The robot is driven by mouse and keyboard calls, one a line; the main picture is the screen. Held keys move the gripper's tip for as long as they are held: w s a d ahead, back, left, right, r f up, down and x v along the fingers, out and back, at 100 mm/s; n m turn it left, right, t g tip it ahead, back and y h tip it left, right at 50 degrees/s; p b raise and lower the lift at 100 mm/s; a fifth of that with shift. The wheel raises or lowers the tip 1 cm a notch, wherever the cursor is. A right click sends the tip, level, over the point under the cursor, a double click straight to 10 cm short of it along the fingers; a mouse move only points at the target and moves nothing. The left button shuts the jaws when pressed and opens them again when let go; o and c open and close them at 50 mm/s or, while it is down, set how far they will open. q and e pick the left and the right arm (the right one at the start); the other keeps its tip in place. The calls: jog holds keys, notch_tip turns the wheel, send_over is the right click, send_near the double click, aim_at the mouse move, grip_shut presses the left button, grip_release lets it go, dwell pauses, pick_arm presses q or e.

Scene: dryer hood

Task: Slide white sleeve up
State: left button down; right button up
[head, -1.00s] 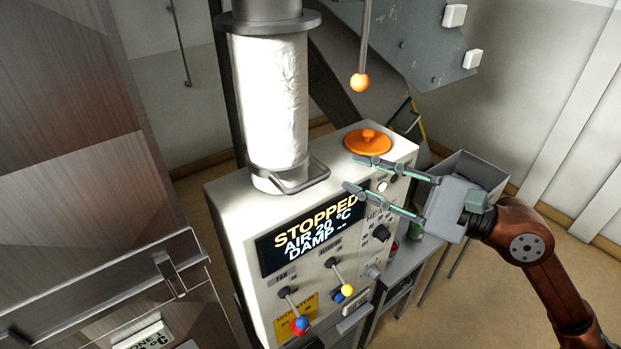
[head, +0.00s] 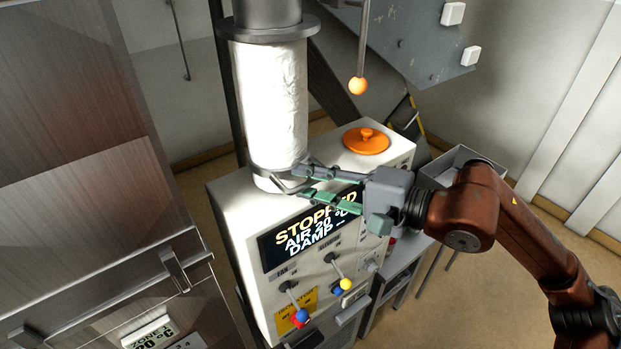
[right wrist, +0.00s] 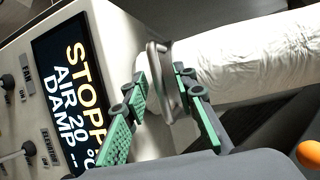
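The white sleeve (head: 272,105) hangs upright from a grey flange and reaches down to the top of the white control box. A grey metal handle (head: 284,184) sits at the sleeve's lower end. My right gripper (head: 300,181) is at this handle, its fingers parted above and below the bar. The right wrist view shows the handle (right wrist: 165,84) between the two green-padded fingers, with gaps visible, so the gripper looks open around it. The sleeve (right wrist: 240,62) extends to the right there. My left gripper is not in view.
The control box (head: 232,214) has a display reading STOPPED, AIR 20 °C, DAMP. An orange lid (head: 367,141) lies on its top. An orange ball pull (head: 357,86) hangs above. Levers with coloured knobs (head: 342,286) project from the front. A metal cabinet (head: 90,180) stands left.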

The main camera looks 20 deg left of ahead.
grip_shut()
dwell(0.3)
dwell(0.5)
